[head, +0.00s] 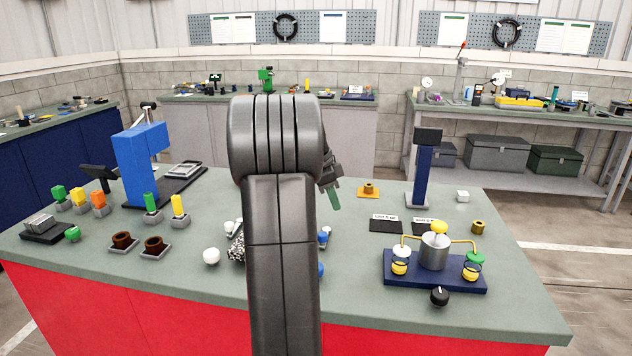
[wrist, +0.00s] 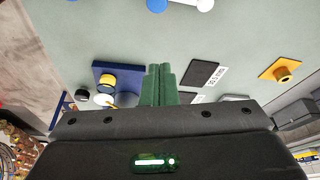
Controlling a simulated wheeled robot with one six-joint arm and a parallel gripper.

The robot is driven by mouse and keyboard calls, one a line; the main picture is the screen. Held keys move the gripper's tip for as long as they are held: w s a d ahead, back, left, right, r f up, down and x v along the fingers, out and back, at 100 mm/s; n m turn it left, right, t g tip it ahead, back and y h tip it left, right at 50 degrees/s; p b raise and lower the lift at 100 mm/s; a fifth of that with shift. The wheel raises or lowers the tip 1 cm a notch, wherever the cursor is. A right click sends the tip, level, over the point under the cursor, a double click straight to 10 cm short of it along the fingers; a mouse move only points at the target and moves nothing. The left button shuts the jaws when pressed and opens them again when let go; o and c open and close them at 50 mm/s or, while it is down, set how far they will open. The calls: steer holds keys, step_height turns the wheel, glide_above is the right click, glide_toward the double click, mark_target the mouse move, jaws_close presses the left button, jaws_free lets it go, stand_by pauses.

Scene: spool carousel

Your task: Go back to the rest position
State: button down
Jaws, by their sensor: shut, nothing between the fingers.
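My gripper (head: 334,200) is above the green-topped bench (head: 360,260), right of my arm, with its green fingers pointing down. In the wrist view the two green fingers (wrist: 158,84) are pressed together with nothing between them. The spool carousel's blue base (head: 405,277) stands at the front right, with a grey drum (head: 434,252) and yellow arms. Yellow, white and green pieces sit on it. The blue base (wrist: 101,69) also shows left of the fingers in the wrist view. My arm hides part of the bench middle.
Two labelled black mats (head: 386,227) and an orange plate (head: 368,194) lie right of my gripper. A dark blue post (head: 422,178) stands behind the carousel. A blue press (head: 134,170), coloured blocks and brown cups (head: 122,240) are at left. A white ball (head: 211,256) is near my arm.

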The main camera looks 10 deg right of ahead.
steer(key=x, duration=0.7)
steer(key=shift+s+d+f, duration=0.1)
steer(key=shift+s+f, duration=0.05)
steer(key=shift+f, duration=0.15)
steer(key=shift+w+d+f+n+p, duration=0.2)
steer(key=shift+w+d+n+p, duration=0.1)
steer(key=shift+n+p, duration=0.3)
steer(key=n+p, duration=0.1)
steer(key=w+n+t+p, duration=0.1)
steer(key=n, duration=0.1)
steer(key=d+f+n+p, duration=0.1)
steer(key=shift+w+n+t+y, duration=0.15)
steer(key=shift+n+t+y, duration=0.25)
steer(key=shift+w+d+n+t+p, duration=0.15)
steer(key=shift+w+n+t+p, duration=0.05)
steer(key=shift+n+p, duration=0.35)
steer(key=shift+w+d+n+t+p, duration=0.1)
steer(key=shift+w+n+t+p, duration=0.1)
steer(key=shift+n+p, duration=0.35)
steer(key=shift+w+d+f+n+y+p, duration=0.15)
steer(key=shift+w+d+n+y+p, duration=0.2)
steer(key=shift+n+p, duration=0.55)
steer(key=shift+w, duration=0.1)
steer(key=shift+f, duration=0.15)
